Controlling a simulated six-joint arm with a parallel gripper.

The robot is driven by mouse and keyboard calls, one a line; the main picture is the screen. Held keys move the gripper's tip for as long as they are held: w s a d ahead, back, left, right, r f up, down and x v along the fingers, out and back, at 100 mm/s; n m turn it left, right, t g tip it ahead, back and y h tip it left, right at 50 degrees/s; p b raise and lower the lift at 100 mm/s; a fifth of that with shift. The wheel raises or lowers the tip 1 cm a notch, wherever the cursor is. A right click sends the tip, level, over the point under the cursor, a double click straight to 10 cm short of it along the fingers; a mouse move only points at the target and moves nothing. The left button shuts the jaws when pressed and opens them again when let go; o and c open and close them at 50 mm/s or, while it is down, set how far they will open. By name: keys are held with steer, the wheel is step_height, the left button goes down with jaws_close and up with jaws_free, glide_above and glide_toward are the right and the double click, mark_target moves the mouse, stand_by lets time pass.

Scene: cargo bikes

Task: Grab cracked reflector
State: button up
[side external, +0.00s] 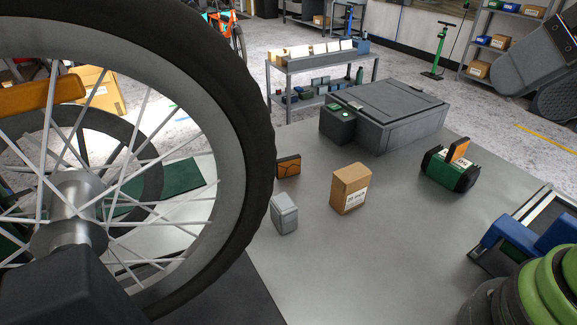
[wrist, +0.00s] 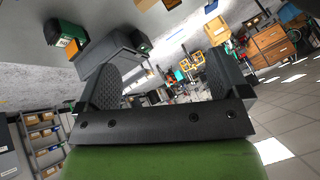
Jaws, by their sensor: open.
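An orange reflector (side external: 288,166) with dark crack lines and a dark frame stands on the grey bench, close to the right of the wheel's tyre, in the side view. I cannot make it out in the wrist view. A plain orange reflector (side external: 40,97) sits at the wheel's spokes. Another orange piece (side external: 459,149) rests on a green-and-black block (side external: 450,172) at the right of the bench. My gripper (wrist: 165,78) shows in the wrist view with its two dark fingers wide apart and nothing between them. It is away from the cracked reflector.
A large spoked wheel (side external: 258,110) fills the left. A small grey box (side external: 284,214) and a cardboard box (side external: 350,188) stand near the cracked reflector. A grey case (side external: 390,120) with a small dark box (side external: 338,124) is behind. The bench front is clear.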

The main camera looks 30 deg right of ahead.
steer(key=w+r+g, duration=0.1)
steer(key=w, duration=0.9)
steer(key=n+g+h, duration=0.2)
steer(key=h, duration=0.1)
glide_above(289, 158)
steer(key=s, duration=0.2)
steer(key=f, duration=2.4)
steer(key=shift+s+a, duration=0.1)
steer(key=shift+a, duration=0.15)
steer(key=shift+x, duration=2.85)
steer(key=shift+a, duration=0.1)
steer(key=c, duration=1)
